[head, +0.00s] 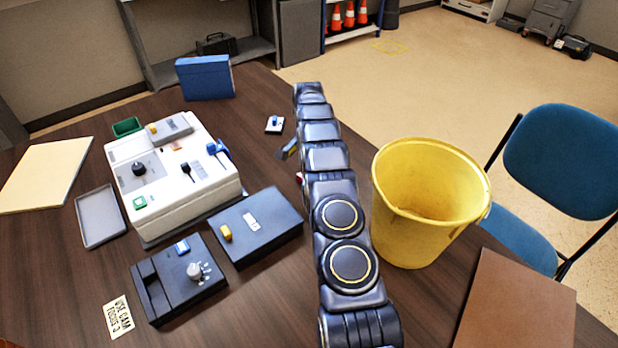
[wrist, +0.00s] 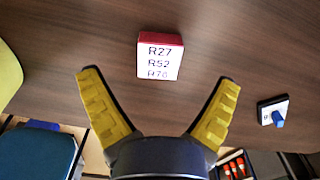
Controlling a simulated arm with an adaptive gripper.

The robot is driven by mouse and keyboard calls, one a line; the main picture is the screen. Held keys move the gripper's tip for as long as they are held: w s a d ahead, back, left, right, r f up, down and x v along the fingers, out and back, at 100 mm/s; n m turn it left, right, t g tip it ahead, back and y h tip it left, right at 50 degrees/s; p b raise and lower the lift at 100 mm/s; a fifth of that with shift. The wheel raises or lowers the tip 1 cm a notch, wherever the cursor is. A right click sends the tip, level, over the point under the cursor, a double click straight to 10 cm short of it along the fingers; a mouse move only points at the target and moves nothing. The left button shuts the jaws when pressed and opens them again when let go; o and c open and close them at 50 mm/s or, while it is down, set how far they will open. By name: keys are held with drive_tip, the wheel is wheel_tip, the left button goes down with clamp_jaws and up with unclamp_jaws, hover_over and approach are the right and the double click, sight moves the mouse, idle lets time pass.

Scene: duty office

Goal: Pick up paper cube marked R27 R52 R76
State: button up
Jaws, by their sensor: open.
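The paper cube (wrist: 160,60) shows in the wrist view with a red top edge and a white face marked R27 R52, with R76 below, partly readable. It stands on the brown wooden table, beyond and between the spread yellow fingers of my gripper (wrist: 159,82). The fingers are open, and nothing is held between them. In the head view my arm hides most of the cube; a small red piece (head: 299,178) shows at the arm's left edge. One finger of my gripper shows there too, left of the arm.
A yellow bucket (head: 425,225) stands right of my arm, with a blue chair (head: 560,160) beyond. A small blue-knobbed switch (head: 274,124) lies near the cube; it also shows in the wrist view (wrist: 273,111). Control boxes (head: 255,225) fill the left; bare table surrounds the cube.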

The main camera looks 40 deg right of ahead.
wheel_tip(320, 180, down, 6)
drive_tip(key=shift+d+r, duration=0.1)
drive_tip(key=shift+r, duration=0.15)
drive_tip(key=c, duration=1.2)
